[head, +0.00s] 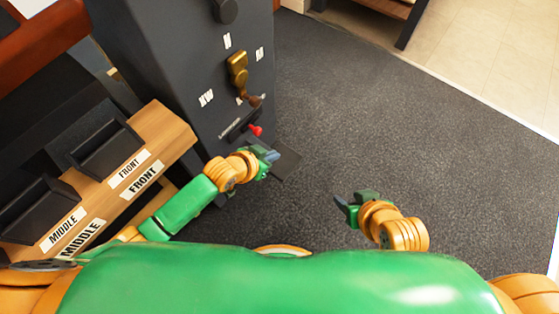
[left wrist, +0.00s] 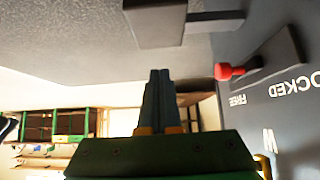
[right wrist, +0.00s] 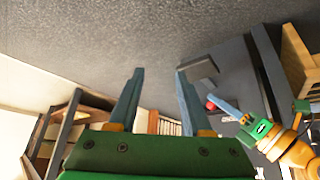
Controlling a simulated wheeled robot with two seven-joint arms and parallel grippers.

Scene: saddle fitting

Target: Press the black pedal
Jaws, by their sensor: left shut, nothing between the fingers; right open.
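The black pedal (head: 287,165) is a flat dark plate sticking out low from the front of the dark machine. It also shows at the top of the left wrist view (left wrist: 155,24) and in the right wrist view (right wrist: 199,68). My left gripper (head: 273,156) is shut and empty. In the head view it overlaps the pedal's near-left part; in the left wrist view its fingertips (left wrist: 160,73) appear apart from the pedal. My right gripper (head: 343,207) is open and empty, out over the floor to the right of the pedal.
The dark machine (head: 180,60) carries a brass handle (head: 237,70) and a red-knobbed lever (head: 256,130) above the pedal. A wooden rack (head: 165,135) with labelled black bins stands at the left. Grey carpet (head: 400,130) is clear to the right.

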